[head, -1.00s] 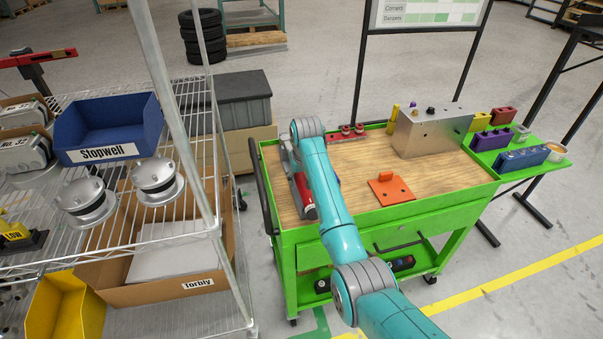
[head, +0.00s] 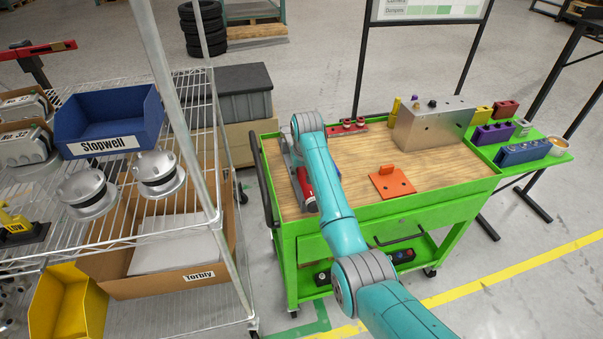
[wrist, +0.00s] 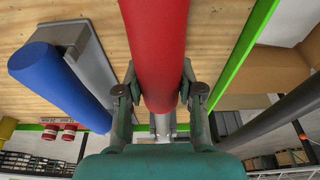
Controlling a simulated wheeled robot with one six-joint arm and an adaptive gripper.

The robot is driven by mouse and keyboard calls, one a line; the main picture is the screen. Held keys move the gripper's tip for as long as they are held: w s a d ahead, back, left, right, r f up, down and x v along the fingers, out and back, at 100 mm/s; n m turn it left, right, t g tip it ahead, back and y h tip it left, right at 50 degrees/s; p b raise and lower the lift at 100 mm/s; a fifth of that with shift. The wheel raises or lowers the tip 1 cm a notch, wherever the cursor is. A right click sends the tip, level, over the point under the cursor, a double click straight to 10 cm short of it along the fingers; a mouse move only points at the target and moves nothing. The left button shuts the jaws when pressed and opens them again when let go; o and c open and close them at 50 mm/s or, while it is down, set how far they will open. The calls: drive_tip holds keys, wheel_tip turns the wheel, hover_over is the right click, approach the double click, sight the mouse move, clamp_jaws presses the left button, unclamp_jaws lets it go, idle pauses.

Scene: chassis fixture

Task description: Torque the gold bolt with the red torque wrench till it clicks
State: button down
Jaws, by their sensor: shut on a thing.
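The red torque wrench handle (wrist: 158,40) runs between my gripper's (wrist: 158,92) two fingers in the wrist view, and the fingers are shut on it. In the head view, the red handle (head: 306,189) shows at the left end of the cart top, beside my arm, which hides my gripper. A metal box (head: 432,135) with small dark and purple pieces on top stands at the back right of the wooden top. I cannot make out a gold bolt for certain. A yellow upright piece (head: 396,110) stands at the box's left.
A blue handle (wrist: 55,80) lies close left of the red one, over a grey plate (wrist: 85,55). An orange plate (head: 391,184) lies mid-cart. The green cart rim (head: 420,208) borders the top. A wire shelf (head: 215,200) stands left.

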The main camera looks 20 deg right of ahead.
drive_tip(key=shift+w+r+v, duration=0.1)
drive_tip(key=shift+w+v, duration=0.2)
drive_tip(key=shift+v, duration=0.85)
drive_tip(key=shift+w+r+v, duration=0.1)
drive_tip(key=shift+w+v, duration=0.15)
drive_tip(key=shift+v, duration=0.9)
drive_tip(key=shift+w+v, duration=0.3)
drive_tip(key=shift+v, duration=0.85)
drive_tip(key=s+d+r+m, duration=0.1)
drive_tip(key=s+d+r, duration=0.2)
drive_tip(key=d, duration=0.9)
drive_tip(key=s+d+r+m, duration=0.2)
drive_tip(key=s+d+r, duration=0.1)
drive_tip(key=d+r, duration=0.6)
drive_tip(key=s+d+r+m+h, duration=0.1)
drive_tip(key=s+d+r, duration=0.2)
drive_tip(key=d, duration=1.3)
wheel_tip(320, 180, up, 4)
drive_tip(key=shift+s+d+f+m, duration=0.2)
drive_tip(key=shift+s+m, duration=0.1)
drive_tip(key=shift+s, duration=0.1)
drive_tip(key=shift+f, duration=0.15)
wheel_tip(320, 180, down, 6)
drive_tip(key=shift+f, duration=1.1)
